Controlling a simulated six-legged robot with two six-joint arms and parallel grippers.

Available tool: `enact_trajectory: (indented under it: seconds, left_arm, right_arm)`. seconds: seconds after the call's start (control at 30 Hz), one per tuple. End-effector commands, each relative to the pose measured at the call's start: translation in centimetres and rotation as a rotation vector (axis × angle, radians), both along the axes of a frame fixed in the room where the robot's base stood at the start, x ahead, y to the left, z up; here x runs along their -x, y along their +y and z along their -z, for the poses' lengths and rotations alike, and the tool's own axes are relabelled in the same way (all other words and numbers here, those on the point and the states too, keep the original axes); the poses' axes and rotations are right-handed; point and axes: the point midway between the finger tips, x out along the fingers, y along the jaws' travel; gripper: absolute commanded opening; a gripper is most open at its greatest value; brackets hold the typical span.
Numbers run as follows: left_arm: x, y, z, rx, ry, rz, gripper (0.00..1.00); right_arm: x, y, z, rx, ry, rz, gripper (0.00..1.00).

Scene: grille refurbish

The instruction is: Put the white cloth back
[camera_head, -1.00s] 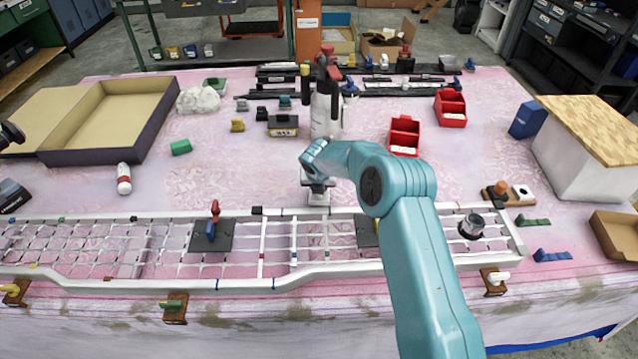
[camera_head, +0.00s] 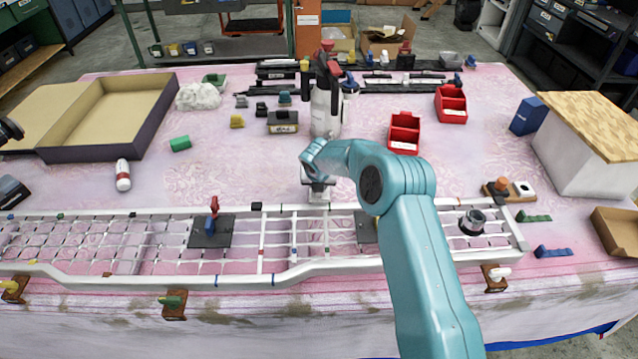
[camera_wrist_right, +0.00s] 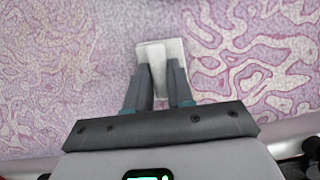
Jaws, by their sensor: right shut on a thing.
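My right gripper (camera_head: 318,182) points down just behind the long white grille (camera_head: 262,240), near the middle of the table. It is shut on a small, flat, pale square (camera_wrist_right: 160,58), apparently the folded white cloth. In the right wrist view the two fingers (camera_wrist_right: 160,92) close over its middle, and its edges show on both sides. In the head view its pale edge (camera_head: 318,196) shows under the gripper; I cannot tell if it touches the table. A separate crumpled white cloth (camera_head: 198,96) lies at the back left, beside the open box.
A white spray bottle (camera_head: 325,110) stands behind my right gripper. An open cardboard box (camera_head: 150,125) is at the left, red bins (camera_head: 404,134) are right of centre, and a wood-topped white box (camera_head: 580,155) stands at the right.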

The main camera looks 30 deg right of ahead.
Motion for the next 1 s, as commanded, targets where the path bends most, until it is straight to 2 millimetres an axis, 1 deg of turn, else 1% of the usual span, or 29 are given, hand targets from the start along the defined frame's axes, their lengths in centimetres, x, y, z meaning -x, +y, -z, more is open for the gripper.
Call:
enact_trajectory:
  seconds: [0.17,0.2,0.27,0.3,0.57,0.67,0.77,0.87,1.0]
  left_arm:
    - [0.0,0.0,0.2,0.000,0.000,0.000,0.43]
    - [0.0,0.0,0.2,0.000,0.000,0.000,0.43]
    - [0.0,0.0,0.1,0.000,0.000,0.000,0.43]
    - [0.0,0.0,0.1,0.000,0.000,0.000,0.43]
    - [0.0,0.0,0.2,0.000,0.000,0.000,0.43]
    - [0.0,0.0,0.3,0.000,0.000,0.000,0.43]
    - [0.0,0.0,0.6,0.000,0.000,0.000,0.43]
    - [0.0,0.0,1.0,0.000,0.000,0.000,0.43]
    - [0.0,0.0,1.5,0.000,0.000,0.000,0.43]
  right_arm:
    - [0.0,0.0,0.3,0.000,0.000,0.000,0.00]
    - [0.0,0.0,0.2,0.000,0.000,0.000,0.29]
    - [0.0,0.0,0.2,0.000,0.000,0.000,0.48]
    - [0.0,0.0,0.2,0.000,0.000,0.000,0.52]
    - [0.0,0.0,0.2,0.000,0.000,0.000,0.52]
    - [0.2,0.2,-0.5,0.000,-0.002,0.000,0.52]
    - [0.8,0.6,-1.9,0.001,-0.003,-0.002,0.52]
    - [1.6,1.2,-4.1,0.001,-0.004,-0.001,0.52]
    - [3.1,2.2,-7.6,0.001,-0.006,-0.001,0.52]
